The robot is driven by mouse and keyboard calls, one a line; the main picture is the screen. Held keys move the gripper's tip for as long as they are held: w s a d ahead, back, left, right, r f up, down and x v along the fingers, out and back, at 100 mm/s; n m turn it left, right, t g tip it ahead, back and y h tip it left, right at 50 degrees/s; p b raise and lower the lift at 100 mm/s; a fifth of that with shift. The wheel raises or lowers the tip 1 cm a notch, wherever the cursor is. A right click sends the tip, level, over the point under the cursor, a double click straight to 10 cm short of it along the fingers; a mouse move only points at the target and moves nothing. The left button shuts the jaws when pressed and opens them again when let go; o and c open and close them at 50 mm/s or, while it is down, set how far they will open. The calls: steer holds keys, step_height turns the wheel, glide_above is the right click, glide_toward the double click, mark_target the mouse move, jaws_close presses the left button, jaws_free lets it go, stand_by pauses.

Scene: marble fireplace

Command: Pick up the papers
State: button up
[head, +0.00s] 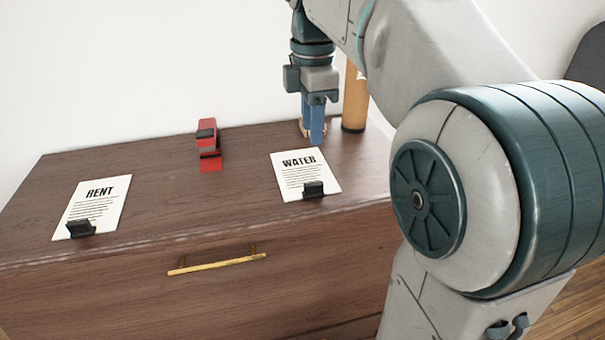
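Two white papers lie on the brown wooden dresser top. The paper headed RENT (100,202) lies at the left near the front edge, with a black clip (80,229) at its lower edge. The paper headed WATER (294,172) lies to the right, with another black clip (313,189) at its lower edge. My gripper (314,137) points down behind and slightly right of the WATER paper, apart from it. Its blue fingers overlap in this view, so I cannot tell how far apart they are. Something small and tan shows behind the fingertips, partly hidden.
A red stapler-like object (209,152) stands between the papers toward the back. A tan cylinder (355,100) stands at the back right, partly behind my arm. The dresser (150,290) has a brass drawer handle (217,264).

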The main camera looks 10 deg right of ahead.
glide_above(313, 183)
step_height(313, 183, down, 7)
steer(key=shift+w+a+r, duration=0.1)
steer(key=shift+a+r, duration=0.05)
steer(key=shift+f, duration=2.7)
steer(key=shift+s, duration=0.2)
steer(key=shift+c, duration=0.3)
jaws_close()
